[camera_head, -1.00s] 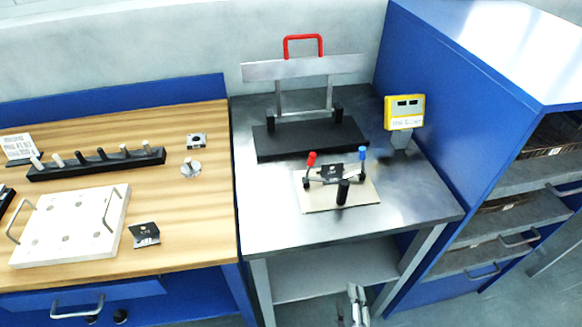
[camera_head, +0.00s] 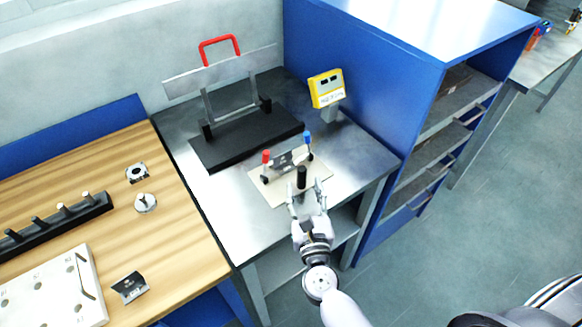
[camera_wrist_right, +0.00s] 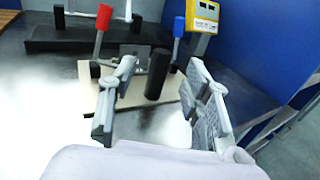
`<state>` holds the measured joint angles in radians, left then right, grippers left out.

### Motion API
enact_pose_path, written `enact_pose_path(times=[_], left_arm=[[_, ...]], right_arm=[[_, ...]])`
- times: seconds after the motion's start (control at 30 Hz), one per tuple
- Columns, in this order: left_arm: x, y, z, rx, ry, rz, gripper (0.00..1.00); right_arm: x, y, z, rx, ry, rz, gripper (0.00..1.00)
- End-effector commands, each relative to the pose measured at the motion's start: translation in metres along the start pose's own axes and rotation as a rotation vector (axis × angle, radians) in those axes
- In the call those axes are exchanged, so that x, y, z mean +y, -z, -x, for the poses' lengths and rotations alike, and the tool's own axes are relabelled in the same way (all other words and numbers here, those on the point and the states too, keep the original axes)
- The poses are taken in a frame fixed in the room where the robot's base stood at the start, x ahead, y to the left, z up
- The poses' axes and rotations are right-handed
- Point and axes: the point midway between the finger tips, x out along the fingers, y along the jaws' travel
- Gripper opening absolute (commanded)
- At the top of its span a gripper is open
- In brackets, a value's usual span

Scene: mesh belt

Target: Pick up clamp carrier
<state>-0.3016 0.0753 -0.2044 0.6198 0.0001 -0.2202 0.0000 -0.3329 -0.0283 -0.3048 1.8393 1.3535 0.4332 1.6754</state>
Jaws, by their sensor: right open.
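The clamp carrier (camera_head: 270,187) is a flat beige plate on the metal table. It bears a red-tipped lever (camera_head: 266,157), a blue-tipped lever (camera_head: 307,138), a dark piece between them and an upright black handle (camera_head: 301,177) at its front. My right gripper (camera_head: 306,192) is open, at the front edge of the plate, with its fingers toward the black handle. In the right wrist view the black handle (camera_wrist_right: 158,73) stands ahead, between the two open fingers (camera_wrist_right: 150,103) in the picture; I cannot tell whether it is within their reach. My left gripper is not in view.
A black base with a metal frame and red handle (camera_head: 220,40) stands behind the carrier. A yellow device (camera_head: 326,88) stands to its right, beside a blue cabinet (camera_head: 365,75). A wooden bench (camera_head: 180,240) with several parts lies left.

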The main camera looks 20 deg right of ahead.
Motion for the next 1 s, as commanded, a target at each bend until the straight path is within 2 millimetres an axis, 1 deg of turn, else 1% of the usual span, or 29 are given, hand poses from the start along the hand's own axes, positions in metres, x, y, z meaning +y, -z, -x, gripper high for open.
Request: enact_pose_path(times=[0.03, 0.07, 0.2, 0.27, 0.43, 0.5, 0.6, 0.87, 1.0], left_arm=[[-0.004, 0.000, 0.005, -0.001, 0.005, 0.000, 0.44], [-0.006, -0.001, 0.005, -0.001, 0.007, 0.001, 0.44], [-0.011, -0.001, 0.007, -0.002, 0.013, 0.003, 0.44], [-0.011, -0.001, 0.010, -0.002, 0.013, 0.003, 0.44], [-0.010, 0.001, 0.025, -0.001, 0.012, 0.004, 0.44], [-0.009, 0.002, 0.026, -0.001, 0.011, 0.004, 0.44], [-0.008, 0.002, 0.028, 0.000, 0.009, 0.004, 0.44], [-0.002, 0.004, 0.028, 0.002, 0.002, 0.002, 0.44], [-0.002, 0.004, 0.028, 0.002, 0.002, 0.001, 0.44]], right_arm=[[0.000, -0.002, -0.008, 0.000, -0.001, 0.002, 0.45], [0.000, -0.002, -0.011, -0.001, 0.000, 0.002, 0.45], [0.000, 0.000, -0.019, 0.000, 0.000, 0.002, 0.45], [-0.001, -0.001, -0.023, 0.000, 0.000, 0.002, 0.45], [-0.003, -0.005, -0.049, -0.002, 0.000, 0.005, 0.45], [-0.002, -0.003, -0.058, -0.001, 0.000, 0.004, 0.45], [-0.002, -0.001, -0.068, 0.000, 0.000, 0.004, 0.45], [-0.002, 0.001, -0.070, 0.001, 0.000, 0.002, 0.45], [-0.002, 0.001, -0.070, 0.001, 0.000, 0.002, 0.37]])
